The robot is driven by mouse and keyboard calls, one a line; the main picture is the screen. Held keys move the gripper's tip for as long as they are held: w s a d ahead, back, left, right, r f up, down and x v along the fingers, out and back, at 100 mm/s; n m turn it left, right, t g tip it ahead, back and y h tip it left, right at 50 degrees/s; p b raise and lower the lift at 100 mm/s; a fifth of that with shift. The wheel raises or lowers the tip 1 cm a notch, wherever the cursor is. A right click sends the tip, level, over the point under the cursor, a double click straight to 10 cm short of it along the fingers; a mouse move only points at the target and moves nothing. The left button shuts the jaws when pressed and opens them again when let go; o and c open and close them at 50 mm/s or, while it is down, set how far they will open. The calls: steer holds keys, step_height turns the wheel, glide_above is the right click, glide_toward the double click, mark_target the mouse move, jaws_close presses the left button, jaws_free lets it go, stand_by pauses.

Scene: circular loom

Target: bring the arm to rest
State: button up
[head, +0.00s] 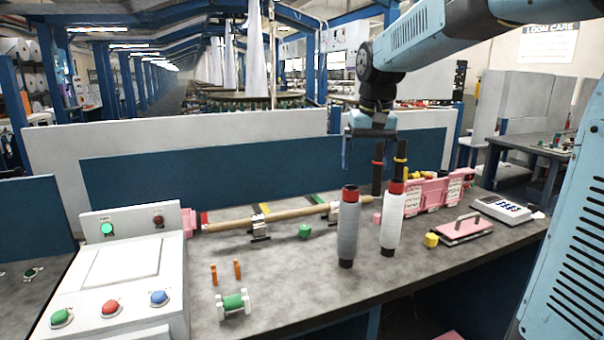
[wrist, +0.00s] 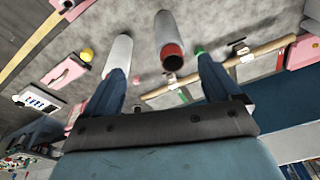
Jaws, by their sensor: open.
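My gripper (head: 366,150) hangs from my blue arm above the back of the grey bench, fingers pointing down. In the wrist view my gripper (wrist: 162,92) is open, with its two dark blue fingers apart and nothing held between them. Two grey-white bobbins with red tops stand upright on the bench in front of it: a left bobbin (head: 349,228) and a right bobbin (head: 392,220). In the wrist view the red-ended bobbin (wrist: 171,45) shows between the fingers and the other bobbin (wrist: 118,58) shows beside the left finger; both are apart from the gripper.
A white control box (head: 130,270) with coloured buttons stands at left. A wooden rod (head: 285,215) lies along the bench on metal holders. Two dark posts stand behind the bobbins.

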steer(key=s+d+f+t, duration=0.2)
steer(key=s+f, duration=0.1)
steer(key=s, duration=0.8)
steer(key=s+d+f+t, duration=0.1)
steer(key=s+d+f, duration=0.1)
steer(key=s, duration=1)
steer(key=shift+f+t, duration=0.4)
